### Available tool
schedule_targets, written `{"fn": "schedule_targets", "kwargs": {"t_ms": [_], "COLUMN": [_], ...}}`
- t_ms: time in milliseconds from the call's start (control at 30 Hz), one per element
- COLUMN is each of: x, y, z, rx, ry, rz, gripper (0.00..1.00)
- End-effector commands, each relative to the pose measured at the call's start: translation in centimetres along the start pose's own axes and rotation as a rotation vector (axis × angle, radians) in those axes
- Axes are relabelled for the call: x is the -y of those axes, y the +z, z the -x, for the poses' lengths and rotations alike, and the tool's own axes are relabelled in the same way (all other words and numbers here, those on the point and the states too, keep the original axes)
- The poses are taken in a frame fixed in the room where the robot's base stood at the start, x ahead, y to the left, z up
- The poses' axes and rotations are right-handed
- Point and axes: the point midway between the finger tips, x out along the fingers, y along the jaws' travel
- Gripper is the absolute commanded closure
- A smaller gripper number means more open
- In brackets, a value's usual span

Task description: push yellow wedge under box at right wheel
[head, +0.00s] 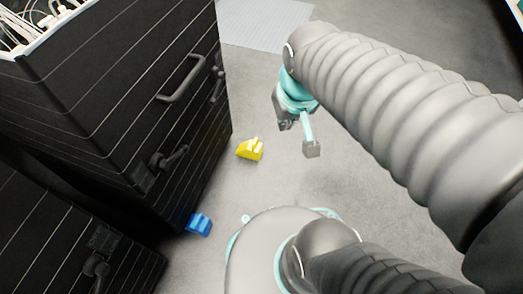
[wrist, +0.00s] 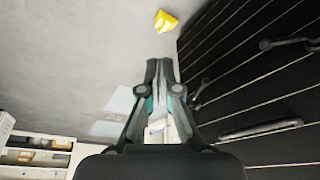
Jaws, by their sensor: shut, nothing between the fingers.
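The yellow wedge (head: 250,150) lies on the grey floor just right of the tall black box (head: 120,105), with a small gap to its lower edge. In the wrist view the wedge (wrist: 165,21) is beyond my fingertips, and the box (wrist: 250,75) fills the right side. My gripper (head: 284,124) is right of and above the wedge in the head view, apart from it. In the wrist view my gripper (wrist: 159,64) has its fingertips together with nothing between them. The box's wheels are not visible.
A blue wedge (head: 199,224) sits by the box's lower edge, nearer the front. A second black unit (head: 60,235) stands at lower left. Handles (head: 182,80) and latches stick out from the box. White shelves (wrist: 35,155) show at lower left.

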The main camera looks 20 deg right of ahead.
Motion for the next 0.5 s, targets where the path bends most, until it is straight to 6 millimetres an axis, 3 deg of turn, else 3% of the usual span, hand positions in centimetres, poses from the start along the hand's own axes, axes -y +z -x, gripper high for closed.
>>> {"fn": "schedule_targets", "kwargs": {"t_ms": [500], "x": [-1.5], "y": [-3.2], "z": [-10.1], "rx": [0.340], "ry": [0.002], "rz": [-0.022], "gripper": [1.00]}}
